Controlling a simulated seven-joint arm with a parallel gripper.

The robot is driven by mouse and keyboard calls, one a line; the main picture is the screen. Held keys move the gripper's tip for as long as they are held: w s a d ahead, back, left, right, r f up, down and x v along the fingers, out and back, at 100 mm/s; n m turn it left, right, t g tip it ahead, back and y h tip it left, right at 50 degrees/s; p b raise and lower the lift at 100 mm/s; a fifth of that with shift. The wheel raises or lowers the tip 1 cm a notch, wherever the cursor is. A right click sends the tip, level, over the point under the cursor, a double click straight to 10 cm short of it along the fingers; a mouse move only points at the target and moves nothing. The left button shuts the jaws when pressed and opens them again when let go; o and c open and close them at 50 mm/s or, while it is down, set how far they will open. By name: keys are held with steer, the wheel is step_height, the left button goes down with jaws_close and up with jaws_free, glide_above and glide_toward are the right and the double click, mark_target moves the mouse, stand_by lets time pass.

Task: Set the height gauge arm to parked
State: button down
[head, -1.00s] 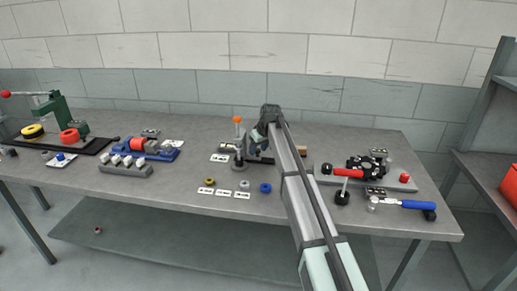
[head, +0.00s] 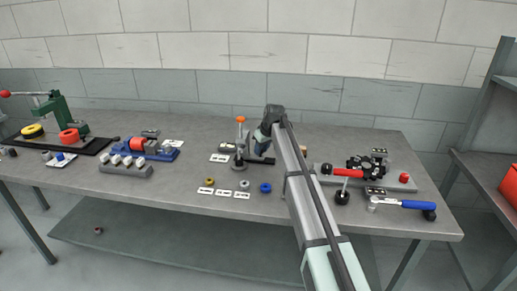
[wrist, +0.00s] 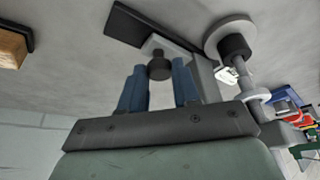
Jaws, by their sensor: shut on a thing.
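The height gauge (head: 239,160) stands near the middle of the bench, with an orange cap (head: 240,119) on top of its post and a dark flat piece beside it. In the wrist view its round parts (wrist: 232,42) show at upper right. My gripper (head: 261,146) is just right of the post. In the wrist view my blue fingers (wrist: 158,84) are on either side of a small dark knob (wrist: 159,66) and are shut on it. The knob is hidden in the head view. I cannot tell which position the gauge's arm is in.
Labels with small rings, including a blue ring (head: 265,188), lie in front of the gauge. A red-handled fixture (head: 350,171) and a blue-handled tool (head: 405,204) are at right. A grey block row (head: 126,171) and blue fixture (head: 160,154) are at left.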

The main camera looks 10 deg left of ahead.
steer(key=d, duration=1)
steer(key=shift+d, duration=0.15)
steer(key=c, duration=0.8)
jaws_free()
steer(key=shift+c, duration=0.2)
steer(key=v, duration=1.3)
steer(key=shift+s+r, duration=0.1)
steer(key=shift+r, duration=0.25)
